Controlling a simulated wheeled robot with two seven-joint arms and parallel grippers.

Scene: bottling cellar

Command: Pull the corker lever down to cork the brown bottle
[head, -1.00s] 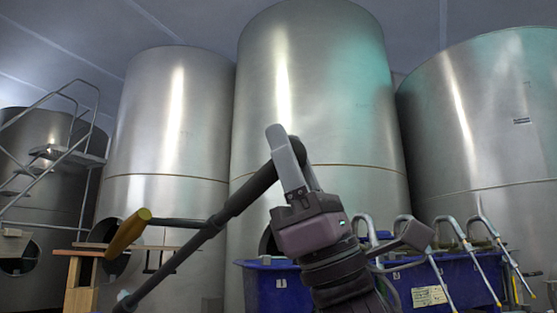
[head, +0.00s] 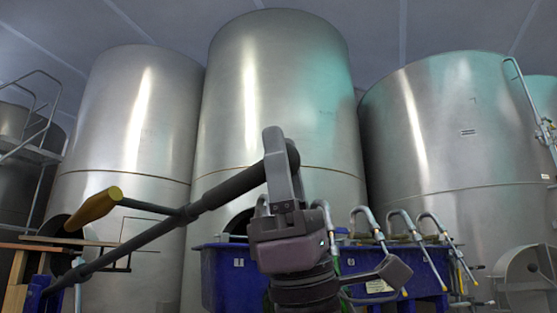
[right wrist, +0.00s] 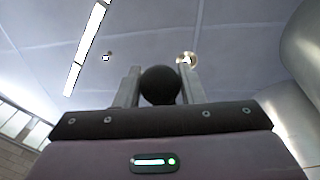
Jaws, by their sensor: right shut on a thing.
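The corker lever (head: 225,196) is a dark bar rising from the lower left to a black ball knob at its upper end. My right gripper (head: 282,152) is shut on that knob. In the right wrist view the black knob (right wrist: 160,86) sits between the two grey fingers. The lever slopes up to the right at a shallow angle. A side arm with a yellowish handle (head: 94,204) joins the lever on the left. The brown bottle and most of the corker's body are out of view. My left gripper is not in view.
Blue bins (head: 222,280) stand behind my right gripper, with several curved metal pipes (head: 402,222) above them. Large steel tanks (head: 275,100) fill the background. A wooden bench-like structure (head: 18,270) is at the lower left. The space above the lever looks clear.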

